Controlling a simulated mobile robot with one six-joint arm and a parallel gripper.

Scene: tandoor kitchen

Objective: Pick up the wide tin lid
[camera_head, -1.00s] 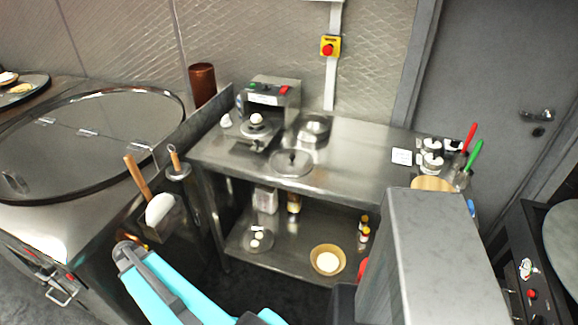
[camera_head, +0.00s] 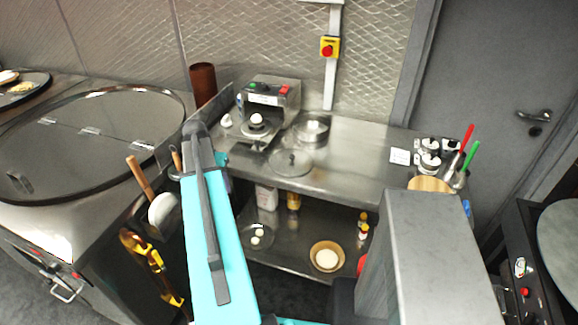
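The wide tin lid (camera_head: 282,166) looks like the flat, round, shiny metal disc with a small dark knob at its middle. It lies on the steel worktable (camera_head: 345,165), near the front edge and left of the middle. Nothing covers it in this view. My turquoise and grey arm rises in front of the table's left end, left of the lid and apart from it in the picture. My gripper cannot be made out, so its opening does not show.
A round metal tin (camera_head: 312,133) stands behind the lid, and a press machine (camera_head: 270,98) stands behind left. Jars and red- and green-handled tools crowd the right end. A bowl (camera_head: 327,257) sits on the lower shelf. The table's middle right is mostly clear.

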